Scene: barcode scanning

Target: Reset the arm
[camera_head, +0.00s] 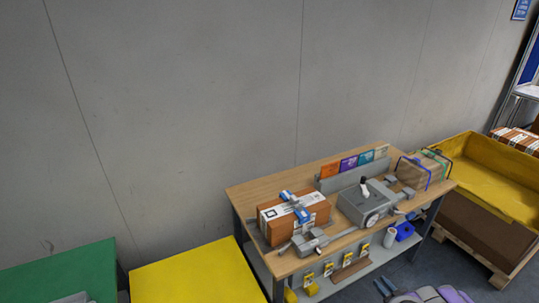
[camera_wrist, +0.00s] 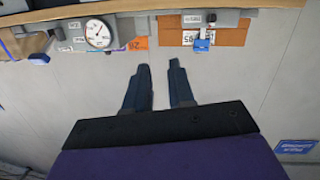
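My gripper (camera_wrist: 159,66) shows in the wrist view with its two dark fingers apart and nothing between them. The wrist view is upside down, with the table edge along its top and bare wall beyond the fingers. Purple and grey parts of my arm show at the bottom right of the head view. The fingers look clear of the table and its objects. An orange-brown box (camera_head: 314,211) with a white label stands on the wooden table (camera_head: 250,192), with a blue and white device (camera_head: 296,206) on top.
A grey machine with a round dial (camera_head: 367,206) stands mid-table, with a strapped cardboard box (camera_head: 424,172) to its right. A yellow bin (camera_head: 497,183) is at right. Yellow (camera_head: 195,277) and green (camera_head: 60,272) surfaces lie at left. A grey wall (camera_head: 200,110) stands behind.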

